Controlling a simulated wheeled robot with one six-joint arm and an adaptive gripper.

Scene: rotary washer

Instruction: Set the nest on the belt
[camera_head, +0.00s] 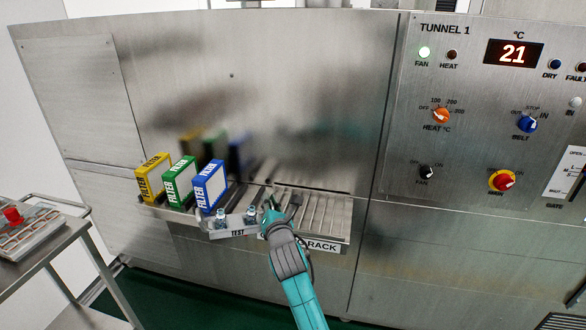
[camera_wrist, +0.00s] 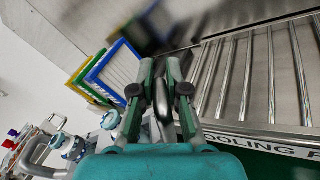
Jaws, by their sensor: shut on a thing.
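The nest (camera_head: 238,234) is a small grey metal carrier marked TEST, with blue-topped vials (camera_head: 250,213) standing in it. My gripper (camera_head: 269,214) is at its right end, shut on it, and holds it in front of the machine, near the ledge. In the wrist view, my gripper's fingers (camera_wrist: 161,88) close around a dark grey upright part, and vials (camera_wrist: 73,147) show at lower left. Most of the nest is hidden there behind my gripper. I cannot clearly make out the belt; the dim area behind the ledge is blurred.
The slatted cooling rack (camera_head: 315,212) lies just right of my gripper. Yellow (camera_head: 152,180), green (camera_head: 180,184) and blue (camera_head: 210,188) filter frames stand upright on the ledge to the left. The control panel (camera_head: 490,110) is at right. A trolley (camera_head: 45,240) stands at far left.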

